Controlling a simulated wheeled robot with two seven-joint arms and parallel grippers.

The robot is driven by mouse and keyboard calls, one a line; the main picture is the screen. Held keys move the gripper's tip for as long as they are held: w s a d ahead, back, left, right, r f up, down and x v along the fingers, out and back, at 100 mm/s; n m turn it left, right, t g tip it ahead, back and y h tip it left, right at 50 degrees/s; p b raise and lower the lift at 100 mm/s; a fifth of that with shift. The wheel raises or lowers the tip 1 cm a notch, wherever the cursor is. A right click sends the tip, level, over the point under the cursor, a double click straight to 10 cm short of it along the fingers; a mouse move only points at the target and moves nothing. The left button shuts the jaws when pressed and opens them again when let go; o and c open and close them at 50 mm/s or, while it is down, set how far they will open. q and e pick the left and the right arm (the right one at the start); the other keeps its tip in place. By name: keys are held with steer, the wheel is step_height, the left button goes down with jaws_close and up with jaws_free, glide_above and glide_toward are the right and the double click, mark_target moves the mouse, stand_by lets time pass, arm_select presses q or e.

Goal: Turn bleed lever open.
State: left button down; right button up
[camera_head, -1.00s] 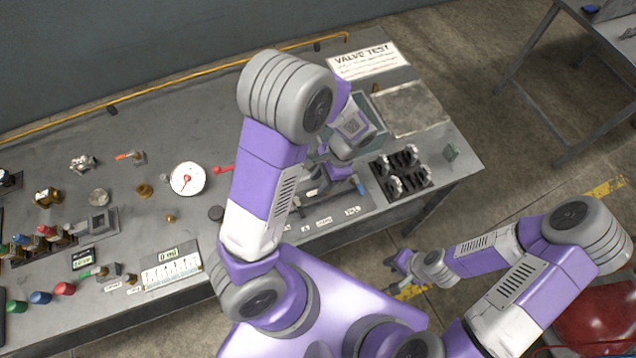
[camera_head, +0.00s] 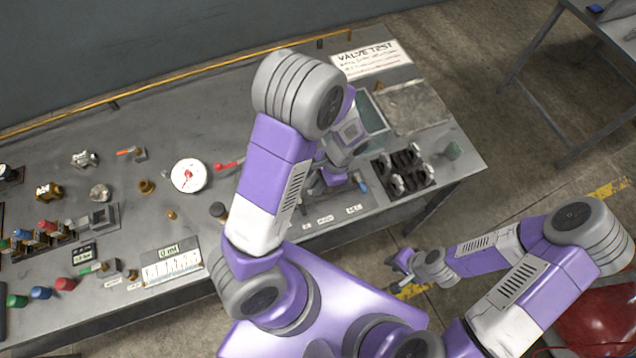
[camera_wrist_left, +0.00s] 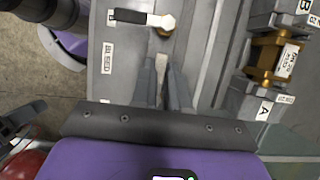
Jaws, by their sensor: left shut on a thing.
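My left gripper (camera_wrist_left: 162,85) points down at the bench fixture, its fingers closed on a narrow pale bar (camera_wrist_left: 161,64), which looks like the bleed lever. A label starting "BL" (camera_wrist_left: 107,58) is beside it on the grey plate. A black handle (camera_wrist_left: 130,17) and a pale hex head on a brass stem (camera_wrist_left: 167,24) show just beyond the fingertips. In the head view my left arm and wrist hide most of this fixture and the fingertips. My right gripper (camera_head: 398,265) hangs empty off the bench's front edge, its fingers apart.
A brass valve body (camera_wrist_left: 268,60) sits between grey blocks marked A and B. On the bench are a black rack (camera_head: 403,172), a round white gauge (camera_head: 188,176) with a red pointer, a red-handled part (camera_head: 228,165) and a "VALVE TEST" sheet (camera_head: 370,60). Several small fittings stand at left.

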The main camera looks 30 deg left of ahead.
arm_select(q)
steer(key=shift+n, duration=0.5)
steer(key=n, duration=0.1)
steer(key=n+h, duration=0.1)
steer(key=d+n, duration=0.1)
steer(key=shift+s+n+g+h+p, duration=0.25)
steer(key=shift+n+g+h+p, duration=0.05)
steer(key=shift+n+g+h, duration=0.1)
steer(key=n, duration=0.2)
steer(key=d+n+h, duration=0.1)
steer(key=n, duration=0.1)
steer(key=shift+n+h, duration=0.3)
steer(key=n+h, duration=0.1)
steer(key=n, duration=0.1)
steer(key=d+n+h+p, duration=0.1)
steer(key=n, duration=0.2)
steer(key=shift+w+d, duration=0.15)
steer(key=shift+d, duration=0.05)
steer(key=shift+w+d+n+t+h, duration=0.15)
steer(key=shift+d+n+t+h, duration=0.15)
steer(key=shift+n, duration=0.55)
steer(key=shift+w+d+n+t+h, duration=0.15)
steer(key=shift+n+t, duration=0.25)
steer(key=shift+n, duration=0.45)
steer(key=shift+a+n, duration=0.1)
steer(key=shift+n, duration=0.2)
steer(key=c, duration=1.1)
jaws_free()
steer(key=shift+r, duration=0.1)
